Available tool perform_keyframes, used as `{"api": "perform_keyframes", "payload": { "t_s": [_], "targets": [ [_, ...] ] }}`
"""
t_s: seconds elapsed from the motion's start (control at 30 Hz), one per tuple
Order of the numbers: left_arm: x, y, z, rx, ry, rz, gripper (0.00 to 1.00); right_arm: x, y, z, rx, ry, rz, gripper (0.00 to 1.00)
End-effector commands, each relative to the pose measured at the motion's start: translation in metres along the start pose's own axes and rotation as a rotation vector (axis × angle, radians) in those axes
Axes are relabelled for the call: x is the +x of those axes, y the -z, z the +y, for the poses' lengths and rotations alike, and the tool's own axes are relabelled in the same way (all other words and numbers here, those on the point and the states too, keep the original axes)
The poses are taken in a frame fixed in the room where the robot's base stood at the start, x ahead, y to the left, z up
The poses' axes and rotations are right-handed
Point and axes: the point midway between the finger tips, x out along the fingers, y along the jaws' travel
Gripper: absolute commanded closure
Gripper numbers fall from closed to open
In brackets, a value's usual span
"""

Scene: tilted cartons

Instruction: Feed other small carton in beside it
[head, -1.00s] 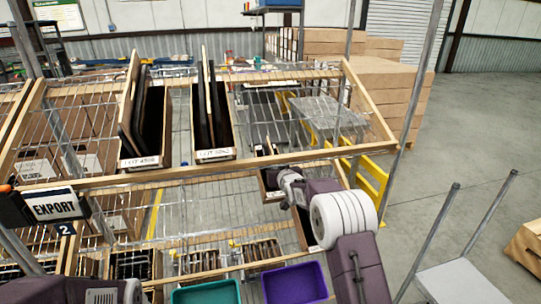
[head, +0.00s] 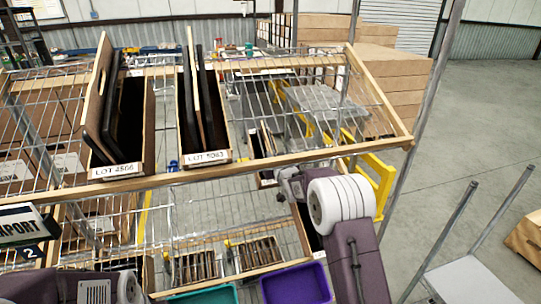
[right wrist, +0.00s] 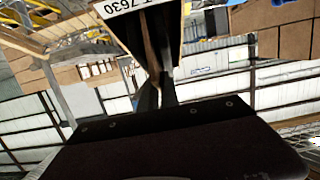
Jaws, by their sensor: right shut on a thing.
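My right gripper (head: 287,178) is at the front rail of the upper shelf, shut on a small carton (head: 262,150) with dark contents. The carton stands tilted at the rail, right of the two larger cartons and apart from them. In the right wrist view the gripper (right wrist: 155,92) reaches to the same small carton (right wrist: 165,30), its label ending in 7630 upside down. My left gripper is out of view; only part of my left arm shows at bottom left. Two small cartons (head: 195,266) (head: 258,253) with brown contents stand on the lower shelf.
Two tall cartons, LOT 4566 (head: 117,171) and LOT 5063 (head: 205,157), hold dark panels on the sloping upper shelf (head: 330,151). A purple bin (head: 296,284) and teal bin (head: 203,295) sit below. A metal upright (head: 425,110) stands right.

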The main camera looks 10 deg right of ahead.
Motion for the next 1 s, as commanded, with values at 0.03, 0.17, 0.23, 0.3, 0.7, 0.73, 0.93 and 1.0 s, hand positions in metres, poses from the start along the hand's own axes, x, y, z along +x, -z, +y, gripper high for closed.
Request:
{"api": "perform_keyframes", "payload": {
  "t_s": [0.03,0.17,0.23,0.3,0.7,0.73,0.93,1.0],
  "targets": [
    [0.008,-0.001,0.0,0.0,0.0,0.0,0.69,-0.004,-0.004,0.0,0.0,0.0,0.008,1.0],
    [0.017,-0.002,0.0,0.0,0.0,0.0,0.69,-0.016,-0.014,0.0,0.001,0.0,0.007,1.0],
    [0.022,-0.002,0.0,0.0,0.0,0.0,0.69,-0.022,-0.018,0.0,0.001,0.0,0.007,1.0],
    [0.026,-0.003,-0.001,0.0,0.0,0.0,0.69,-0.029,-0.023,0.0,0.001,0.0,0.008,1.0],
    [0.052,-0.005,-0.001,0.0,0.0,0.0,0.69,-0.057,-0.054,0.0,0.0,0.0,0.007,1.0],
    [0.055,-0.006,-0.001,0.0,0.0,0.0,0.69,-0.054,-0.057,0.0,0.0,0.0,0.007,1.0],
    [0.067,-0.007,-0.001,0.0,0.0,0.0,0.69,-0.042,-0.071,0.0,0.0,0.0,0.007,1.0],
    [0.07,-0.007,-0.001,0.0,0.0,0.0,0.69,-0.039,-0.074,0.0,0.0,0.0,0.007,1.0]
  ]
}}
